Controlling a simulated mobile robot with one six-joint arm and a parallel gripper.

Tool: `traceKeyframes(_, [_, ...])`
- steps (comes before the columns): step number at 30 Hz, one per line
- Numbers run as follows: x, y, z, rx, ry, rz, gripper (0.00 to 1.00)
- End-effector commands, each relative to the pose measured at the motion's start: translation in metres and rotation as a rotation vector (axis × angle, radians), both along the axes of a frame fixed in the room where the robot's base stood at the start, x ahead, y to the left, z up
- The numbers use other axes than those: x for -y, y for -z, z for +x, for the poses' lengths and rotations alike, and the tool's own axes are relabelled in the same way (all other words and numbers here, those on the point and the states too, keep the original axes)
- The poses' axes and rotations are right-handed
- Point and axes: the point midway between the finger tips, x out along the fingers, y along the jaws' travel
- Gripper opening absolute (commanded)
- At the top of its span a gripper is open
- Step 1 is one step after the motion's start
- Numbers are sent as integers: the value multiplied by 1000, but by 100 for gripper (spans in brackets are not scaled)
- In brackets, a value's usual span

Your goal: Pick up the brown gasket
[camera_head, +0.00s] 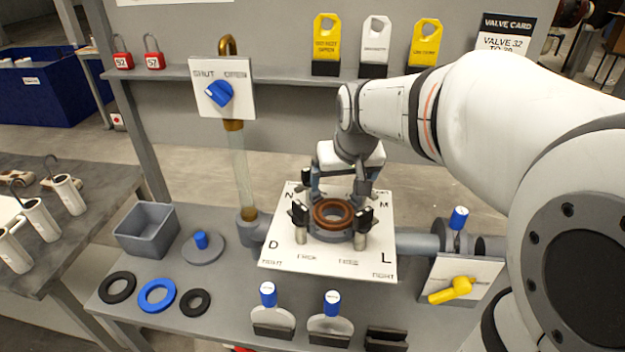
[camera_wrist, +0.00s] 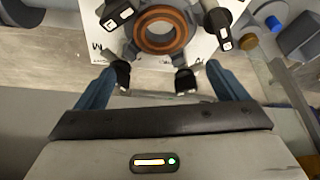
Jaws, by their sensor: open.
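The brown gasket (camera_head: 334,226) is a ring lying flat on a grey round seat in the middle of the white lettered plate (camera_head: 285,255). It also shows at the top of the wrist view (camera_wrist: 161,52). Black-topped clamps (camera_head: 365,216) stand at the left and right of the gasket. My gripper (camera_head: 338,190) is at the far side of the gasket in the head view. How high the fingertips are above the plate is hard to tell.
On the shelf lie two black rings (camera_head: 117,287) and a blue ring (camera_head: 157,295), near a grey bin (camera_head: 147,231). A clear vertical tube (camera_head: 241,175) rises left of the plate. A yellow-handled valve (camera_head: 452,290) stands at right. Blue-topped holders (camera_head: 331,318) stand in front.

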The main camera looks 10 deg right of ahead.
Motion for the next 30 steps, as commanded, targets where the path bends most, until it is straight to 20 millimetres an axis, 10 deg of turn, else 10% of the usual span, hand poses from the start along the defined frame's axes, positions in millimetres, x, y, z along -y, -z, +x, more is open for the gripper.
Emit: traceKeyframes(30, [-3, 111, 29, -4, -2, 0, 92])
